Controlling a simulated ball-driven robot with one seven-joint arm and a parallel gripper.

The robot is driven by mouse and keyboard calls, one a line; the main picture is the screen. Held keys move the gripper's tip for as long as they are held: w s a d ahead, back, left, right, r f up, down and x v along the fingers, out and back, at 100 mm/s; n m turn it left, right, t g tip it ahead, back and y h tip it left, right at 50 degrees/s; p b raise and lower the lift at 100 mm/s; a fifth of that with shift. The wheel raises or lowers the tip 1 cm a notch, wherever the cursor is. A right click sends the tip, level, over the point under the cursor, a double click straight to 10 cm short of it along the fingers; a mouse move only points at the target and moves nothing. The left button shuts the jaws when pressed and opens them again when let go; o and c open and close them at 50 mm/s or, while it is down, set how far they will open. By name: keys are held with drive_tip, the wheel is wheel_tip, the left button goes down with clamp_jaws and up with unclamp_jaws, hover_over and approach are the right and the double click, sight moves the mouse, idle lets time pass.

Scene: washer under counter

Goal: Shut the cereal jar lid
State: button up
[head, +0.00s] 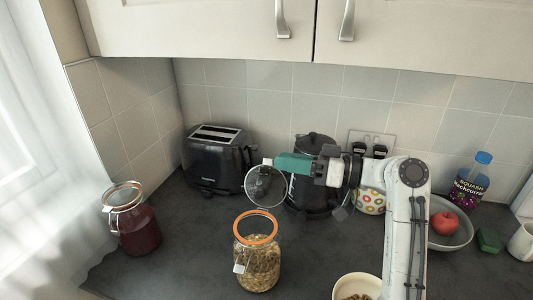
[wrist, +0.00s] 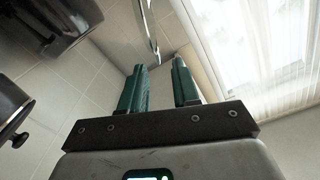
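The cereal jar (head: 258,264) is clear glass with an orange seal ring and stands upright on the dark counter in the head view, partly filled with cereal. Its round glass lid (head: 265,188) is open and stands up behind the mouth. My gripper (head: 270,162), with green fingers, reaches in from the right at the lid's upper edge. In the wrist view my gripper (wrist: 158,68) has its fingers apart, with nothing held between them. The lid's rim (wrist: 150,30) shows nearly edge-on just beyond the fingertips. I cannot tell whether a finger touches it.
A similar jar with dark red contents (head: 138,230) stands at left. A black toaster (head: 215,160) and black kettle (head: 312,190) stand behind. A bowl of cereal (head: 340,288), a bowl (head: 455,240) with a red apple (head: 445,223), and a squash bottle (head: 468,185) are right. Cupboards (head: 420,35) hang above.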

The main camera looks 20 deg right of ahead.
drive_tip(key=p+x, duration=0.1)
drive_tip(key=x, duration=0.5)
drive_tip(key=shift+a, duration=0.15)
drive_tip(key=shift+w, duration=0.1)
drive_tip(key=shift+c, duration=0.5)
clamp_jaws()
idle(0.7)
